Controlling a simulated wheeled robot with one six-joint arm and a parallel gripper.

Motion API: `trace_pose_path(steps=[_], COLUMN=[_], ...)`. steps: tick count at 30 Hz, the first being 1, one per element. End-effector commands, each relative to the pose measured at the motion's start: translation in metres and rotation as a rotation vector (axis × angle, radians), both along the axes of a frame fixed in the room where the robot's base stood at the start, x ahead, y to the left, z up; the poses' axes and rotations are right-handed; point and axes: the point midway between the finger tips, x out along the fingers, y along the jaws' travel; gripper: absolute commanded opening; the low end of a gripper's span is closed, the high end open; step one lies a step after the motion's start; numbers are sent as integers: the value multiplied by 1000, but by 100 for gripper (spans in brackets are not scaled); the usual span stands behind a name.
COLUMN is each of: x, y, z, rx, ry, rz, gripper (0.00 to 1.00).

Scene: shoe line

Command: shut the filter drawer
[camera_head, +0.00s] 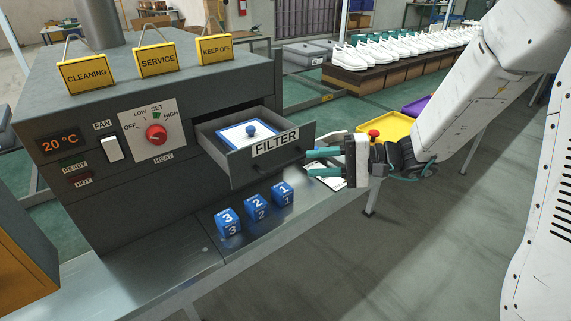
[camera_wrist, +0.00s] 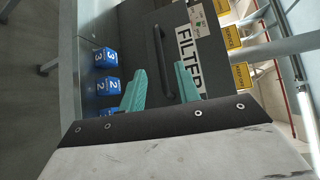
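The filter drawer (camera_head: 232,166) is pulled out of the dark grey machine, with its FILTER label on the front. A white filter panel with a blue knob (camera_head: 251,131) lies inside it. My gripper (camera_head: 310,163) is at the right of the drawer front, its two teal fingers pointing at it. In the wrist view the fingers (camera_wrist: 161,72) are apart with nothing between them. The dark bar handle (camera_wrist: 161,47) of the drawer lies ahead of the gap between them, beside the FILTER label (camera_wrist: 189,60). I cannot tell whether the fingertips touch the front.
Blue numbered cubes (camera_head: 256,207) stand on the metal ledge below the drawer. Yellow signs (camera_head: 157,60) stand on top of the machine. A fan switch (camera_head: 111,148) and red heat knob (camera_head: 156,135) are left of the drawer. A yellow bin (camera_head: 385,127) is behind my gripper.

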Motion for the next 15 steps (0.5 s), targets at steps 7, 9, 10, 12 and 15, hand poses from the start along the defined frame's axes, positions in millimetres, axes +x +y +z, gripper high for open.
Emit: trace_pose_path(steps=[7,9,10,12,15], x=[8,10,11,12,14], y=[29,40,45,55,66], z=[-6,-7,-8,-10,-11], rx=[8,7,8,7,6], ry=[0,0,0,0,0], rz=[-7,-6,-7,-6,-7], gripper=[32,32,32,32,32])
